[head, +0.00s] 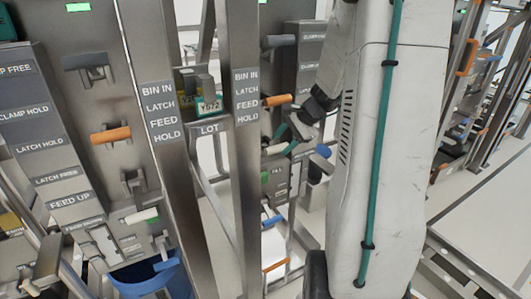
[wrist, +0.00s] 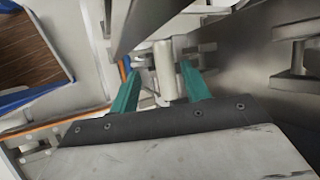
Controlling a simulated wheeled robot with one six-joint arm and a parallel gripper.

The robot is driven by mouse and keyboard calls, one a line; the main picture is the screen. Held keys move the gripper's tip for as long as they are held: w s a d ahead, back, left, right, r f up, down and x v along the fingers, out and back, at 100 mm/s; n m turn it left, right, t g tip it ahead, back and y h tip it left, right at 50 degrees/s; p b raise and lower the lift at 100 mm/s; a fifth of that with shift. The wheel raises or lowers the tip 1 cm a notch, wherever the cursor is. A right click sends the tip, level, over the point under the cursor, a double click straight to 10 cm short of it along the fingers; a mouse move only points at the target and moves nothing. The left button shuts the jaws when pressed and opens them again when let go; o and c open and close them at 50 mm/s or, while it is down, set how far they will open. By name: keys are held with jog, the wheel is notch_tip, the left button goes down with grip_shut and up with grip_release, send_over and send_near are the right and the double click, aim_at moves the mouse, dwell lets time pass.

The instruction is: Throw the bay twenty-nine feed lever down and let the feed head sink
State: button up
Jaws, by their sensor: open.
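In the wrist view my gripper (wrist: 160,72) is open, its two teal fingers on either side of a pale cylindrical lever handle (wrist: 164,72). Whether a finger touches it I cannot tell. In the head view my gripper (head: 287,134) is small and partly hidden at the right-hand bay, below an orange handle (head: 277,100). A blue-ended handle (head: 322,151) is close to its right. No bay number is readable, so I cannot confirm which lever is bay twenty-nine's. The feed head is not clearly identifiable.
The left bay has an orange handle (head: 110,135), a pale handle (head: 140,215) and a blue bin (head: 152,277). Steel posts (head: 240,170) labelled BIN IN, LATCH, FEED, HOLD stand between the bays.

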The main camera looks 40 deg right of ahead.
aim_at(270, 153)
jog(key=shift+w+d+m, duration=0.1)
jog(key=shift+w+m, duration=0.2)
jog(key=x, duration=0.7)
jog(key=shift+w+f, duration=0.15)
grip_shut()
